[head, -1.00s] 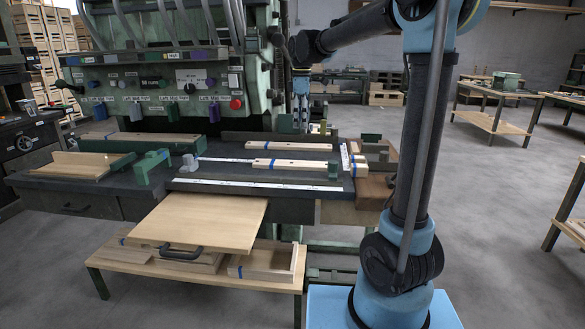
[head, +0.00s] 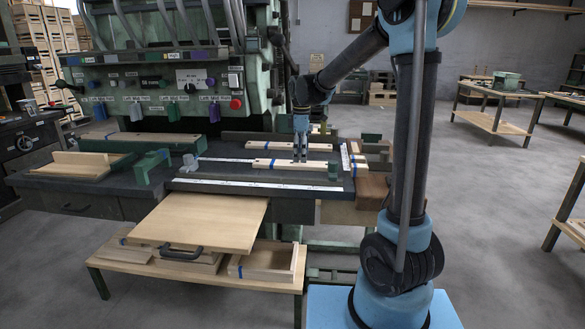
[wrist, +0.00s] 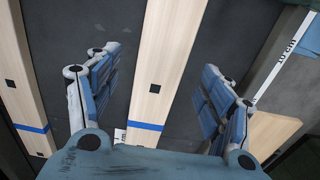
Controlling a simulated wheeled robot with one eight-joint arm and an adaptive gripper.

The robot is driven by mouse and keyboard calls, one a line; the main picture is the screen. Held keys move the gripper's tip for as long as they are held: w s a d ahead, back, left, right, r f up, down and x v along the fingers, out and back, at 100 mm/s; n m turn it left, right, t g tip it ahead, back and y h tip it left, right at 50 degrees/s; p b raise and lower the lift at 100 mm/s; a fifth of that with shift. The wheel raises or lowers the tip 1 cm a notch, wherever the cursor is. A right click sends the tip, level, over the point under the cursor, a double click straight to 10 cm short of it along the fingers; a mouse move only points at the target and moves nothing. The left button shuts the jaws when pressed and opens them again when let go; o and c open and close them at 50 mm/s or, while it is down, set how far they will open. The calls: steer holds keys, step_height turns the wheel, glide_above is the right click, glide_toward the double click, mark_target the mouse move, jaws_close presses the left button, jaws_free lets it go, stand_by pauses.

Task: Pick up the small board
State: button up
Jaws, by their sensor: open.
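Two small pale boards with blue bands lie on the dark machine table, the nearer one (head: 295,166) in front of the farther one (head: 290,146). My gripper (head: 301,157) is low over the nearer board, near its middle. In the wrist view my gripper (wrist: 160,88) is open, with one finger on each side of the nearer board (wrist: 170,50). Visible gaps separate the fingers from the board, and nothing is held. The farther board (wrist: 22,85) lies outside the left finger. The exact fingertip height above the table is hard to tell.
A white ruler strip (head: 250,186) runs along the table's front, with a wide wooden panel (head: 200,222) before it. Green blocks (head: 152,165) stand to the left and a brown block (head: 373,186) to the right. The green machine (head: 165,85) rises behind.

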steer(key=shift+f, duration=1.65)
steer(key=c, duration=1.2)
steer(key=shift+c, duration=0.2)
